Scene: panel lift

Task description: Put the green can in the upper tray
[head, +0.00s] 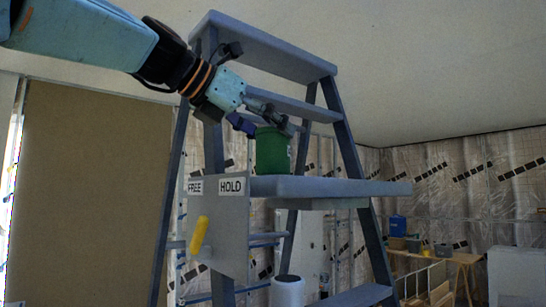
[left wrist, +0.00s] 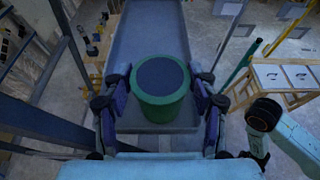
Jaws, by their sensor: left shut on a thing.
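The green can (head: 272,155) is upright at the left part of the grey tray (head: 340,188) on the stepladder. My left gripper (head: 268,122) comes in from the upper left and is shut on the can near its top. In the left wrist view the can (left wrist: 160,112), with its dark top, sits between the two fingers (left wrist: 158,100). The tray (left wrist: 150,35) stretches out beneath and beyond it. The can's base is at the tray's surface or very close above it; I cannot tell whether they touch.
The blue-grey stepladder (head: 350,145) has a step just above the gripper. A grey panel marked FREE and HOLD (head: 220,225) with a yellow handle (head: 199,235) is left of the tray. A workbench (head: 450,256) stands at the back right. The tray's right part is clear.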

